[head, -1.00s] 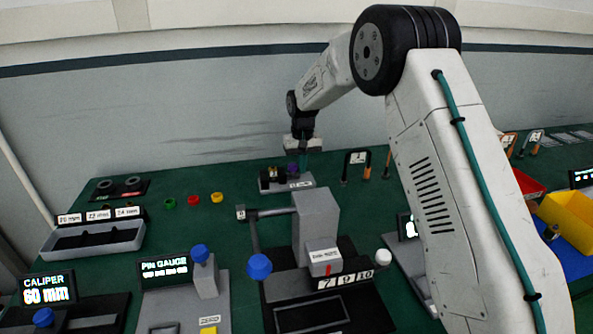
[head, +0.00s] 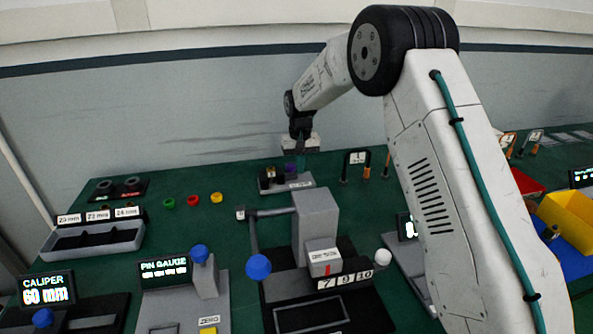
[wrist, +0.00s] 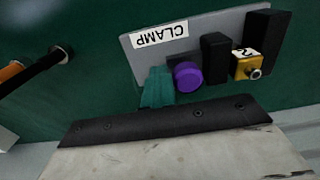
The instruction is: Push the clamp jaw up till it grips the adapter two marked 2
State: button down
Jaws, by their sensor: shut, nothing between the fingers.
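The grey clamp base (wrist: 185,35) carries an upside-down CLAMP label in the wrist view. It also shows at the back of the bench in the head view (head: 290,187). A purple round knob (wrist: 187,76) sits beside the black clamp jaw (wrist: 215,58). The yellow adapter marked 2 (wrist: 247,66), with a metal tip, stands between that jaw and a black end block (wrist: 268,35). I cannot tell whether the jaw touches the adapter. My gripper (wrist: 157,88) has its teal fingers shut and empty, just left of the knob, touching or nearly touching it.
A black hook stand (head: 356,158) is right of the clamp. Coloured rings (head: 193,200) lie to its left. A grey press-like fixture (head: 316,220) with a blue ball handle (head: 258,266) stands in front. Green bench surface is free around the rings.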

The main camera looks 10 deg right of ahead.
jog(key=shift+d, duration=0.1)
dwell(0.3)
jog(key=shift+d, duration=0.4)
notch_tip(320, 180, up, 8)
dwell(0.7)
jog(key=shift+s, duration=0.1)
jog(key=s+d+r, duration=0.2)
jog(key=s+r, duration=0.1)
jog(key=s, duration=1.4)
jog(key=s+d+r, duration=0.2)
jog(key=s+r, duration=0.2)
jog(key=s, duration=1.3)
jog(key=s+d+r+t, duration=0.1)
jog(key=s+d+r, duration=0.1)
jog(key=s, duration=1.4)
jog(key=shift+s+r, duration=0.4)
jog(key=shift+r, duration=0.45)
